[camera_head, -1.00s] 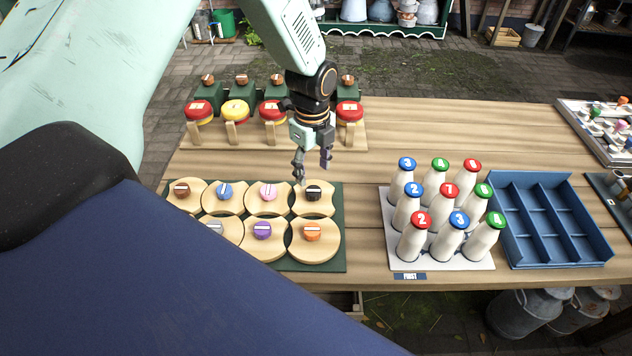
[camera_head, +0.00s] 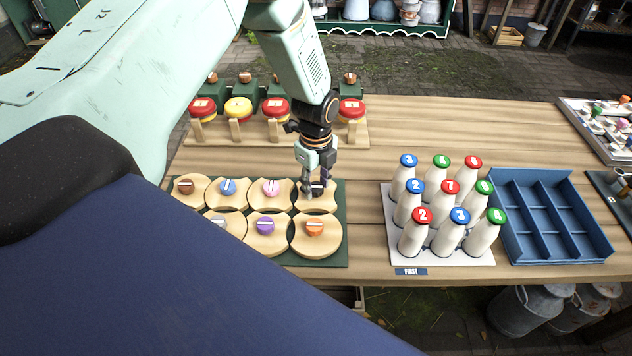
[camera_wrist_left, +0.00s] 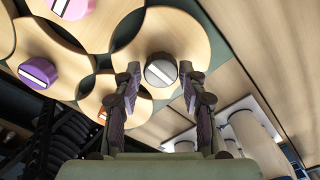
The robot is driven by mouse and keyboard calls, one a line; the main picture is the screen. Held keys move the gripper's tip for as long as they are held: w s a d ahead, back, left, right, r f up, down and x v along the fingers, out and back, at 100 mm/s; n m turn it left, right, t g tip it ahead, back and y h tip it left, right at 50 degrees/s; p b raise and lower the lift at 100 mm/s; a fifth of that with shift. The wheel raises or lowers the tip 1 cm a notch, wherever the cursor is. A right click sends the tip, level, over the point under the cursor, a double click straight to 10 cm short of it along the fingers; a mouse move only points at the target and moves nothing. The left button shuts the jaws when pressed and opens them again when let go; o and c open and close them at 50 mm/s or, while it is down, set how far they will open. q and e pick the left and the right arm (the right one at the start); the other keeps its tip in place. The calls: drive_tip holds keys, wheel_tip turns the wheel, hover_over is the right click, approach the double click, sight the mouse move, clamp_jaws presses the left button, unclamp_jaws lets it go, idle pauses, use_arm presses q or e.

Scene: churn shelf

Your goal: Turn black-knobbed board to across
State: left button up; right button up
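The black-knobbed board (camera_head: 326,202) is a pale wooden piece at the back right corner of the green base (camera_head: 340,236). Its black knob (camera_wrist_left: 160,70) with a white bar shows in the left wrist view; in the head view my fingers partly cover it. My left gripper (camera_head: 314,186) is over this board, pointing down. In the left wrist view its two fingers (camera_wrist_left: 160,78) are spread, one on each side of the knob, with gaps showing. Whether the tips reach down beside the knob is hard to tell. My right gripper is not in view.
Boards with orange (camera_head: 315,228), purple (camera_head: 265,226) and pink (camera_head: 271,187) knobs sit close by. Behind are red and yellow round pieces (camera_head: 238,108) with wooden posts. Capped bottles (camera_head: 450,232) and a blue crate (camera_head: 492,178) stand right. Bare table lies between the base and bottles.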

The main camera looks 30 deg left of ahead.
use_arm(q)
drive_tip(key=shift+a+f, duration=0.1)
drive_tip(key=shift+c, duration=1.4)
drive_tip(key=c, duration=0.4)
drive_tip(key=shift+c, duration=0.2)
drive_tip(key=shift+n, duration=0.4)
drive_tip(key=n, duration=0.3)
drive_tip(key=shift+n, duration=0.4)
drive_tip(key=n+p, duration=0.1)
drive_tip(key=n, duration=0.3)
drive_tip(key=shift+n, duration=0.3)
drive_tip(key=n+p, duration=0.1)
drive_tip(key=n, duration=0.3)
drive_tip(key=shift+n+p, duration=0.6)
drive_tip(key=shift+n, duration=1.8)
